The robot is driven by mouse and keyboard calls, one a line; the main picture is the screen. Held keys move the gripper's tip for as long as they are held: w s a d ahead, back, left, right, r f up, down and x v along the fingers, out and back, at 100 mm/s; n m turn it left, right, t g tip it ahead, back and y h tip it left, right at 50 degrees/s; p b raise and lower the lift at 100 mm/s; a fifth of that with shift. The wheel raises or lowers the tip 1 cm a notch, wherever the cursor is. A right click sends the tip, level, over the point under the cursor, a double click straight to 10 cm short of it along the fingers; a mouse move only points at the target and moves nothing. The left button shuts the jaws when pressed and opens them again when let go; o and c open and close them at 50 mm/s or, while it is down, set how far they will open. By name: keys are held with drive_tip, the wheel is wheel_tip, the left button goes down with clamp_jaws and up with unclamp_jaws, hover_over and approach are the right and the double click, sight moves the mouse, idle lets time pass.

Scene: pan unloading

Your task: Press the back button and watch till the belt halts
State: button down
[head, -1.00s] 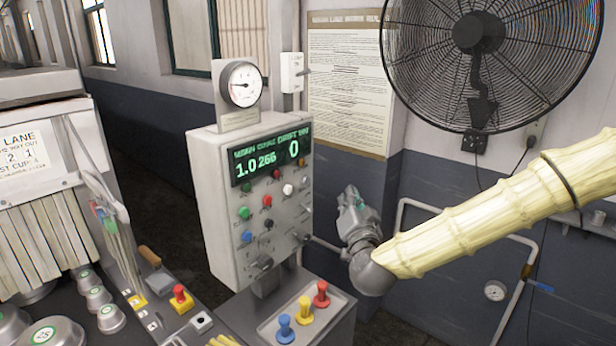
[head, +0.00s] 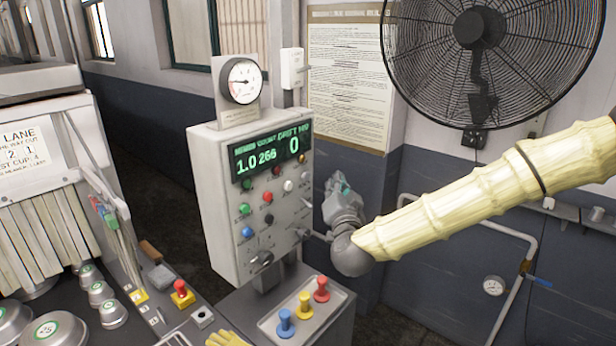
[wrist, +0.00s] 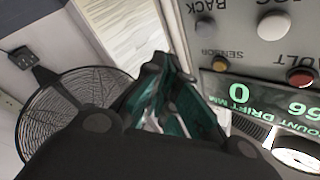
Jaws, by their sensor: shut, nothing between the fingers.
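The back button (wrist: 205,27) is a small grey knob in the wrist view, beside its upside-down BACK label. In the head view it is a small grey spot on the right edge of the control panel (head: 228,222). My gripper (head: 339,185) is shut and empty, just right of the panel and apart from it. In the wrist view my gripper (wrist: 158,72) points up, left of the button, with a gap between. The panel display (head: 270,155) reads 1.0, 266 and 0. The belt cannot be made out.
A white push button (wrist: 272,25) and an amber sensor light (wrist: 220,64) are close to the back button. Blue, yellow and red knobs (head: 303,304) stand below the panel. A large fan (head: 490,60) hangs at upper right.

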sight(306, 177)
drive_tip(key=shift+w+a, duration=0.65)
drive_tip(key=shift+a, duration=0.3)
drive_tip(key=shift+w+a, duration=0.65)
drive_tip(key=shift+a, duration=0.3)
drive_tip(key=shift+w+a+b, duration=0.15)
drive_tip(key=shift+b, duration=0.25)
drive_tip(key=shift+w+a, duration=0.1)
drive_tip(key=shift+a, duration=0.1)
